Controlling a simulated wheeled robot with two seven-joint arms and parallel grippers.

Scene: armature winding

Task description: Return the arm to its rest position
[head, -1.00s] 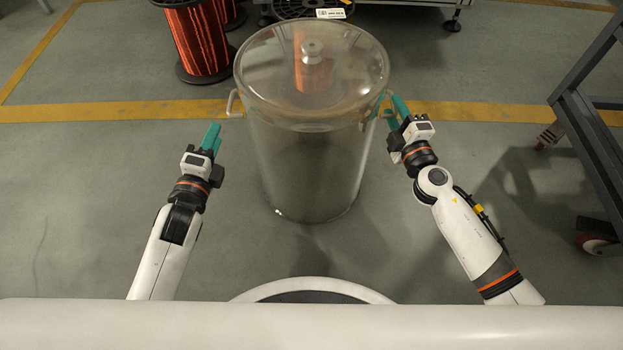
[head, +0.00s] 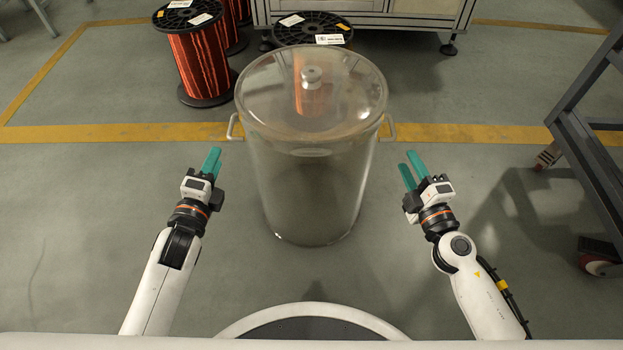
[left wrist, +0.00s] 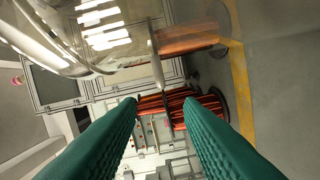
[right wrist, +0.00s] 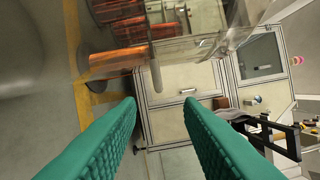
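My left gripper (head: 212,162) is to the left of a large clear lidded barrel (head: 312,190), apart from it. In the left wrist view its two green fingers (left wrist: 160,105) are spread with nothing between them. My right gripper (head: 412,170) is to the right of the barrel, apart from its right handle (head: 389,128). In the right wrist view its green fingers (right wrist: 158,108) are spread and empty. The barrel stands upright on the floor with its lid (head: 312,90) on.
A spool of red-orange wire (head: 200,62) stands at the back left, with another black spool (head: 311,28) behind the barrel. A pale cabinet (head: 370,15) is at the back. A dark wheeled frame (head: 590,150) is at the right. The floor beside the barrel is clear.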

